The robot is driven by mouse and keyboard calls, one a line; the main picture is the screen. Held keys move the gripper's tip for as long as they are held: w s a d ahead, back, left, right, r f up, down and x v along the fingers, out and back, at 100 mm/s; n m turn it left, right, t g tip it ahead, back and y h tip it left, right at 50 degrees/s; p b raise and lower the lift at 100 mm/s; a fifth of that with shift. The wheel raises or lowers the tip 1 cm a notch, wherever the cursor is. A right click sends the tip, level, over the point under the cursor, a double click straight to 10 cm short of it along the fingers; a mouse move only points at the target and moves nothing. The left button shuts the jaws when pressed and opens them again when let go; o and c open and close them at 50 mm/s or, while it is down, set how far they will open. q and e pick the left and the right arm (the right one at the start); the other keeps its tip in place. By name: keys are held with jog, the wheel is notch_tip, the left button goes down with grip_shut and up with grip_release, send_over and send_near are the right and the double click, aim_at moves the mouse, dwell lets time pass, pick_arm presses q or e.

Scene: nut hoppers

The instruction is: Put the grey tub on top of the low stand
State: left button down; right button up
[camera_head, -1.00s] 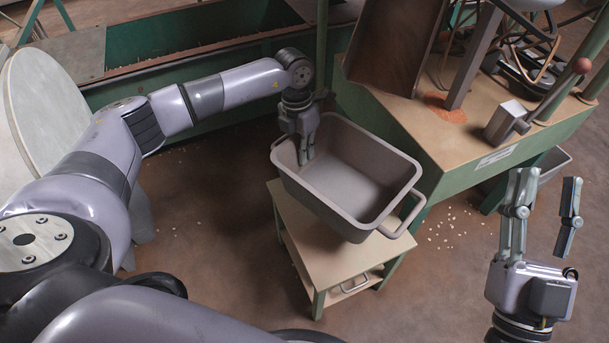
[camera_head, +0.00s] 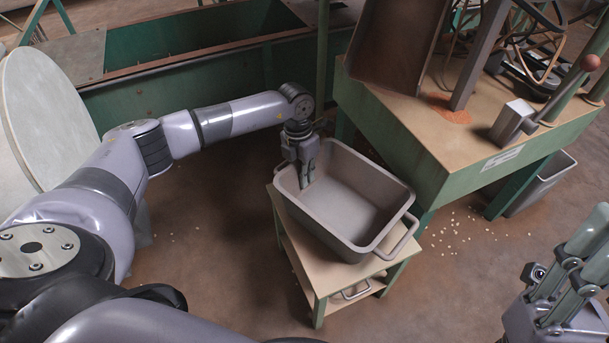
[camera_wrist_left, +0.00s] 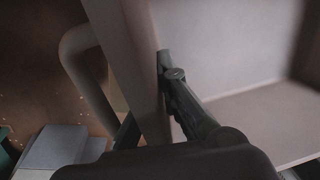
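The grey tub (camera_head: 352,195) is an open, empty box with a handle at its right end. It sits upright over the low stand (camera_head: 312,268), a small wooden-topped table with green legs, and appears to rest on its top. My left gripper (camera_head: 307,178) is at the tub's far-left wall and is shut on it. My right gripper (camera_head: 590,245) is at the lower right, apart from everything, empty and open, partly cut off by the frame.
A green bench with a wooden top (camera_head: 430,130) and a metal chute (camera_head: 395,45) stands close behind the tub. A long green trough (camera_head: 210,60) runs along the back. A grey bin (camera_head: 540,185) stands under the bench. Bits are scattered on the floor.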

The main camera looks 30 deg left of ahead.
pick_arm(q)
jog(key=c, duration=2.3)
grip_release()
jog(key=shift+f, duration=0.1)
jog(key=o, duration=0.5)
